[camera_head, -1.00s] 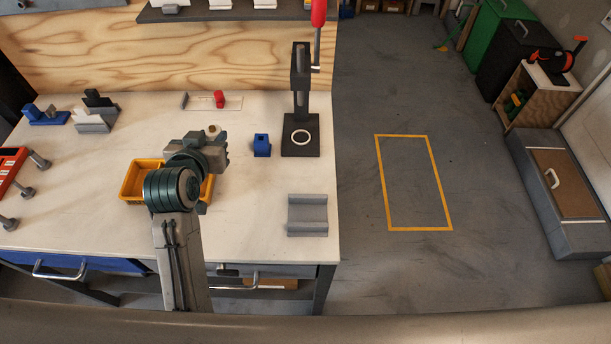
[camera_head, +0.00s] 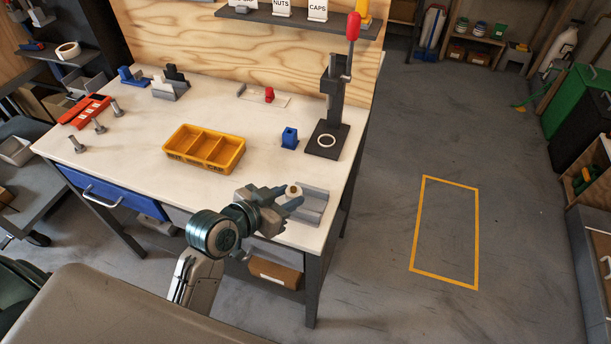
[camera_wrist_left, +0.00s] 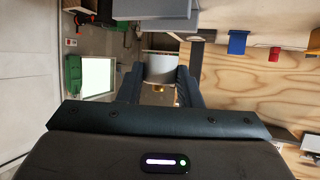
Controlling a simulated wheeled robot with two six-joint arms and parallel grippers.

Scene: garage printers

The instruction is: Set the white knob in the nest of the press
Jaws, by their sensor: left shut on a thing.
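The white knob (camera_wrist_left: 160,66) is a pale cylinder between my left gripper's fingers in the wrist view. In the head view its round end (camera_head: 293,190) shows at the fingertips of my left gripper (camera_head: 287,196), which is shut on it. The gripper is held out near the bench's front right corner, in front of and partly over the grey block. The black press (camera_head: 335,95) with its red-tipped lever stands behind, at the right edge of the bench. Its nest, a white ring (camera_head: 326,141) on the base, looks empty. My right gripper is not in view.
A grey channelled block (camera_head: 312,205) lies close to the gripper. A blue block (camera_head: 289,138) stands left of the press base. A yellow divided bin (camera_head: 204,150) is farther left. A small red piece (camera_head: 269,95) sits behind. Bench top between bin and press is mostly clear.

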